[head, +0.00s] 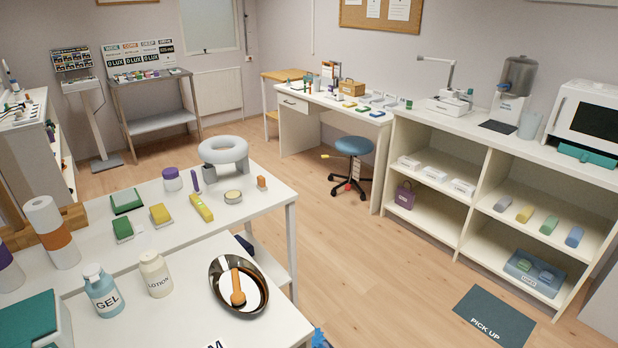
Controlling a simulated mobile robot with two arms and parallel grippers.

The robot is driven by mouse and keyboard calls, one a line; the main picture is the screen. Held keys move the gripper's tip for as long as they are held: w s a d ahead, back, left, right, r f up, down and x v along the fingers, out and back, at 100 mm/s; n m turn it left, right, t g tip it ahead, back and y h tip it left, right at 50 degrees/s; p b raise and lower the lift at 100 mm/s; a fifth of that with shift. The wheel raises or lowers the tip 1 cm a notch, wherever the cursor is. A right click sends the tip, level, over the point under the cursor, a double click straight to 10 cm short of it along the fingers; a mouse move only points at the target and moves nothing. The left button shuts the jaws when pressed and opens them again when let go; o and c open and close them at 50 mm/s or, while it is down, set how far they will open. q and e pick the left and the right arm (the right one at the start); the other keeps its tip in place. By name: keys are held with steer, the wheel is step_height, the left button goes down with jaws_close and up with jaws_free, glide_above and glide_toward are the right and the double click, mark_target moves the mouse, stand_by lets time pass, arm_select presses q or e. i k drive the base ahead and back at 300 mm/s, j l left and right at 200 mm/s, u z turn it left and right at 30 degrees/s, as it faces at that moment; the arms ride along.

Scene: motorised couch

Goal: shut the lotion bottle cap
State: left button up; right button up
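The lotion bottle (156,275) is a cream bottle labelled LOTION. It stands upright on the white table in the lower left of the head view. Its cap (149,256) is cream too; the picture is too small to tell whether it is open or shut. A blue bottle labelled GEL (103,292) stands just to its left, with a pale cap. Neither of my grippers shows in the head view.
A dark oval bowl (258,301) with an orange-handled tool lies right of the lotion bottle. A teal box (35,325) is at the lower left corner. Behind, a white table (262,203) holds sponges, a jar and a grey ring.

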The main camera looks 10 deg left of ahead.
mark_target(143, 238)
steer(key=u, duration=1.35)
